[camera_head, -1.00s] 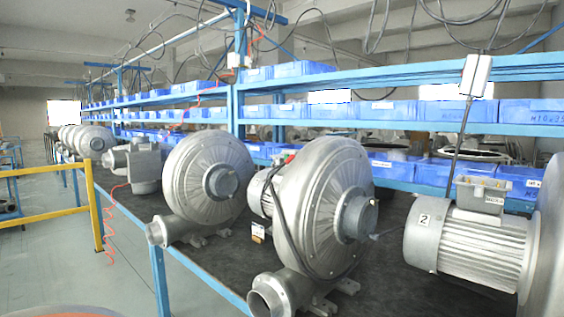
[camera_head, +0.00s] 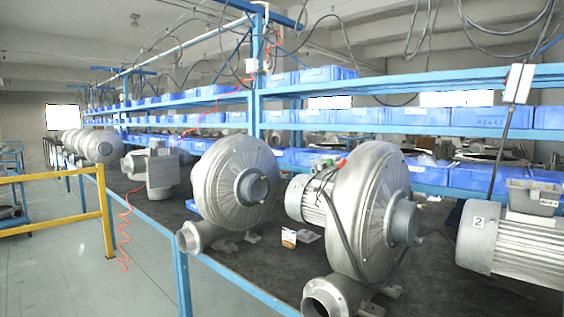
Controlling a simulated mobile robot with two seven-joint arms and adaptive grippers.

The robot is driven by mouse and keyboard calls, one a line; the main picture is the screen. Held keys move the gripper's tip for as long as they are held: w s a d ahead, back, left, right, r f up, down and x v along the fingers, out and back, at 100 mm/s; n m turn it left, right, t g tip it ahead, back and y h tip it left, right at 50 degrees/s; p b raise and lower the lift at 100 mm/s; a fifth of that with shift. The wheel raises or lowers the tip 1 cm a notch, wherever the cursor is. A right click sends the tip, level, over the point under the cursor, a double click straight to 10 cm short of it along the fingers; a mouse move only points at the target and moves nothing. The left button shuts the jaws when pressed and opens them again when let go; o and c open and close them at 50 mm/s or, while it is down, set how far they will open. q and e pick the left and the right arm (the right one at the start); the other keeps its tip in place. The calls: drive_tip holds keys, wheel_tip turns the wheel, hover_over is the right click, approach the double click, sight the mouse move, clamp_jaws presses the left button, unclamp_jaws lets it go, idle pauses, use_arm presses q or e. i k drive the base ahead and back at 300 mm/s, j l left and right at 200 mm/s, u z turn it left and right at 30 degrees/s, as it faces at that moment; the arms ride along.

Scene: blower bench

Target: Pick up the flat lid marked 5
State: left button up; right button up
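I cannot make out a flat lid marked 5 in the head view. The only number I can read clearly is a 2 on a small white label (camera_head: 479,222) on the end of a grey finned motor (camera_head: 525,252) at the right. Neither of my grippers is in view.
Large grey blowers (camera_head: 234,182) (camera_head: 372,205) stand on a long dark bench (camera_head: 235,262) with a blue edge. A small white-and-brown item (camera_head: 289,238) lies between them. Blue shelves with blue bins (camera_head: 330,115) run behind. A yellow rail (camera_head: 106,215) and open floor (camera_head: 70,265) are at left.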

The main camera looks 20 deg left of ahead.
sight(337, 160)
drive_tip(key=k+j+u, duration=0.1)
drive_tip(key=j+u, duration=0.2)
drive_tip(key=j+z, duration=0.1)
drive_tip(key=z, duration=0.35)
drive_tip(key=i+j+z, duration=0.15)
drive_tip(key=z, duration=0.35)
drive_tip(key=j+z, duration=0.1)
drive_tip(key=z, duration=0.35)
drive_tip(key=j+z, duration=0.3)
drive_tip(key=j, duration=0.15)
drive_tip(key=j+z, duration=0.35)
drive_tip(key=k+j+z, duration=0.1)
drive_tip(key=j, duration=0.25)
drive_tip(key=k+j+z, duration=0.15)
drive_tip(key=j, duration=0.2)
drive_tip(key=k+j+z, duration=0.1)
drive_tip(key=j, duration=0.2)
drive_tip(key=k+j, duration=0.15)
drive_tip(key=j, duration=0.25)
drive_tip(key=k+j+z, duration=0.1)
drive_tip(key=j, duration=0.25)
drive_tip(key=k+j, duration=0.15)
drive_tip(key=j, duration=0.2)
drive_tip(key=k+j, duration=0.15)
drive_tip(key=j, duration=0.25)
drive_tip(key=k+j+z, duration=0.1)
drive_tip(key=j, duration=0.25)
drive_tip(key=k, duration=0.05)
